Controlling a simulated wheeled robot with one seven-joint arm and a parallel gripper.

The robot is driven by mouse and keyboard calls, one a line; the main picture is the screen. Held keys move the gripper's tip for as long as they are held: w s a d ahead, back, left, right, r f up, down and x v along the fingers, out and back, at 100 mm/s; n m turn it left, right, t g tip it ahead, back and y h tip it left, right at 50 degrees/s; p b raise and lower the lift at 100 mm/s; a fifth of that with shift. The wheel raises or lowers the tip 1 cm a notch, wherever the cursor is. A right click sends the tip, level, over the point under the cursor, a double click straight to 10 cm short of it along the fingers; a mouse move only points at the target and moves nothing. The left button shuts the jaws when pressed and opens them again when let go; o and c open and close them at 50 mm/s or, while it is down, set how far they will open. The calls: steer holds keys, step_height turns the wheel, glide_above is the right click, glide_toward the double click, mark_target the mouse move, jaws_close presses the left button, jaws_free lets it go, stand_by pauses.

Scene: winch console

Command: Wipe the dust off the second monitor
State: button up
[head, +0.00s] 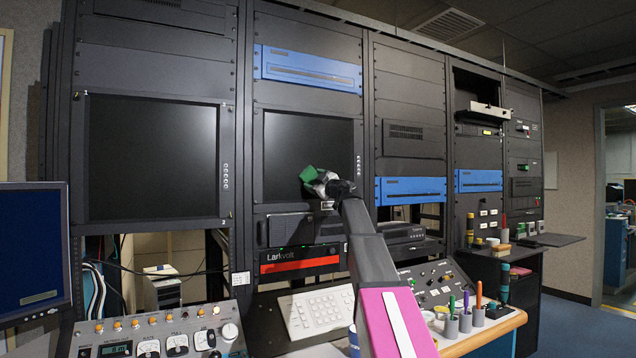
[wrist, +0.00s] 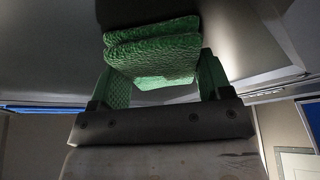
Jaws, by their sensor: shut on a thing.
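The second monitor (head: 292,145) is a dark screen in the middle-left rack, right of another dark rack monitor (head: 150,150). My gripper (head: 318,180) is in front of its lower right part. It is shut on a folded green cloth (head: 309,174), which also shows between the fingers in the wrist view (wrist: 155,45). The cloth is at or very near the dark screen (wrist: 60,50); I cannot tell if it touches. No dust is clearly visible on the screen. My gripper and arm hide the screen's lower right part.
Below are a red-striped Larkvolt unit (head: 298,262), a white keypad (head: 318,311) and a control panel with dials (head: 165,335). Several colored-handled tools stand in grey cups (head: 465,322) on the desk at right. A blue-screen monitor (head: 32,250) is at the left edge.

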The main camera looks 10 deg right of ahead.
steer(key=shift+w+a, duration=0.15)
steer(key=shift+a, duration=0.05)
steer(key=shift+s+d, duration=0.15)
steer(key=shift+s, duration=0.55)
steer(key=shift+s+d, duration=0.3)
steer(key=shift+s, duration=0.45)
steer(key=shift+s+d, duration=0.25)
steer(key=shift+s, duration=0.45)
steer(key=shift+s+d, duration=0.3)
steer(key=shift+s, duration=0.45)
steer(key=s, duration=0.1)
steer(key=s+d, duration=0.1)
steer(key=shift+s, duration=0.4)
